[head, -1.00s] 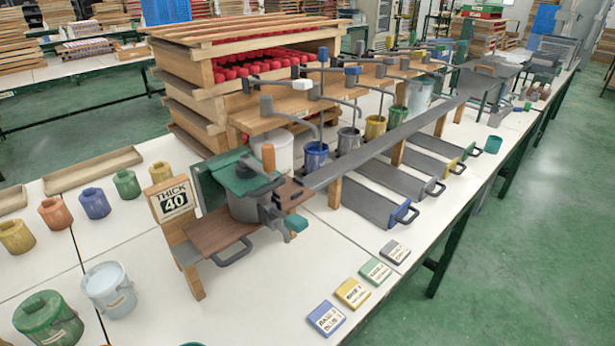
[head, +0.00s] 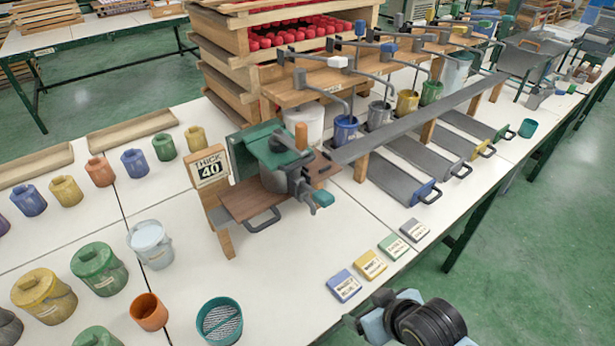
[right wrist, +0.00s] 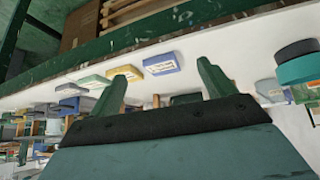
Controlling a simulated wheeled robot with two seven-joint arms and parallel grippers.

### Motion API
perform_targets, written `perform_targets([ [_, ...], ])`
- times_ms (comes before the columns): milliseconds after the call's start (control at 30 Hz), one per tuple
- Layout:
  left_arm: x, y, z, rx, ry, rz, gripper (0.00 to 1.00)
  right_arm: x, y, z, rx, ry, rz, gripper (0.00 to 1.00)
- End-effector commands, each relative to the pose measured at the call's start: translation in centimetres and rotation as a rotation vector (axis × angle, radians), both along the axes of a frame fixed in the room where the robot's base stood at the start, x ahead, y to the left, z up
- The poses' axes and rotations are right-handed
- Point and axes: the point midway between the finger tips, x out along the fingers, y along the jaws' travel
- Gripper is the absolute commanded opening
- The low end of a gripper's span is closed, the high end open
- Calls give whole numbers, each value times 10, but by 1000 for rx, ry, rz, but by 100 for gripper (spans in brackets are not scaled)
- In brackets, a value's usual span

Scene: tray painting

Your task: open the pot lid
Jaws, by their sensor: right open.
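I cannot tell which lid is meant. A press-like stand in the middle holds a metal pot (head: 278,180) under a green cover (head: 270,146) with a wooden knob. My right gripper (head: 368,312) is at the bottom right, by the table's front edge, apart from all pots. In the right wrist view it (right wrist: 162,66) is open and empty. My left gripper is out of view.
Blue, yellow, green and grey labelled blocks (head: 344,286) lie along the front edge, close to my right gripper. An orange cup (head: 149,311) and a teal mesh basket (head: 219,322) stand front left. Wooden racks and grey trays (head: 400,180) fill the back. Bare table lies around the stand.

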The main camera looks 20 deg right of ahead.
Motion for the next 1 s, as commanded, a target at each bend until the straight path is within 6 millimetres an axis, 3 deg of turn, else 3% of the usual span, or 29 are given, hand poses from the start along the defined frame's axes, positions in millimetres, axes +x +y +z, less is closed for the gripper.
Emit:
perform_targets([
  [33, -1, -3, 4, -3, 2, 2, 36, 8, 1, 28, 11, -65, 10, 82],
  [100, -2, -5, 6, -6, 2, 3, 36, 28, 5, 66, 42, -202, 33, 82],
  [300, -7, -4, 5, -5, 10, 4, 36, 69, 12, 119, 126, -487, 82, 82],
  [500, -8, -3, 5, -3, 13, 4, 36, 96, 15, 165, 216, -738, 131, 82],
  [700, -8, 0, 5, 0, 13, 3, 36, 106, 16, 193, 277, -885, 161, 82],
  [867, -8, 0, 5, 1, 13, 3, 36, 115, 19, 198, 287, -909, 164, 82],
  [1000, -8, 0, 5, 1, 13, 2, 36, 133, 25, 199, 286, -909, 164, 82],
])
